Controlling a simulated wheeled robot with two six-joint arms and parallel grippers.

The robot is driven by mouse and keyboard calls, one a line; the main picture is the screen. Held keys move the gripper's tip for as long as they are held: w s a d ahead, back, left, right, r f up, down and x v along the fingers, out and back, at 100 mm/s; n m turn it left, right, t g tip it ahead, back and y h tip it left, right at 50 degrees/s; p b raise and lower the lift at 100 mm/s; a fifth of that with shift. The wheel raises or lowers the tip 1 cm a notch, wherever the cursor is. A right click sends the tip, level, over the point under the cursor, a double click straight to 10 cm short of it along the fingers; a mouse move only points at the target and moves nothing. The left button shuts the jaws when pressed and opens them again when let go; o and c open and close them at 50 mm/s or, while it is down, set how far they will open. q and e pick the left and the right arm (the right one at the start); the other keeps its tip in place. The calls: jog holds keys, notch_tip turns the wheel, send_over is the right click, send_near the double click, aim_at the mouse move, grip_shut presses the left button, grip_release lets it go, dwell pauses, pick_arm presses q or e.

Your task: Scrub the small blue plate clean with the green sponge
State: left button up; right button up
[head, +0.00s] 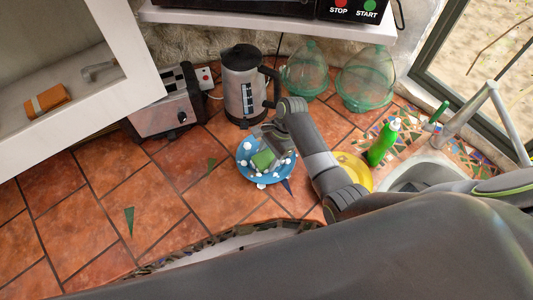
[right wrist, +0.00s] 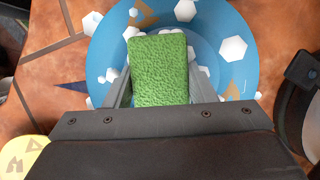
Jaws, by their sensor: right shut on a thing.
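The small blue plate (head: 246,172) lies on the tiled counter below the kettle, with white hexagon spots and some brown patches on it. It fills the upper middle of the right wrist view (right wrist: 110,45). My right gripper (head: 268,150) is over the plate, shut on the green sponge (head: 263,159). The sponge also shows between the fingers in the right wrist view (right wrist: 158,68), over the middle of the plate. I cannot tell whether it touches the plate. My left gripper is not in view.
A yellow plate (head: 355,165) lies to the right, partly behind my right arm. A green bottle (head: 382,145) stands by the sink (head: 425,172). A kettle (head: 243,90), a toaster (head: 170,117) and green glass jars (head: 306,75) stand behind. The counter's left side is clear.

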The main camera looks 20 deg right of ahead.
jog(key=shift+s+f, duration=0.1)
jog(key=shift+r, duration=3.85)
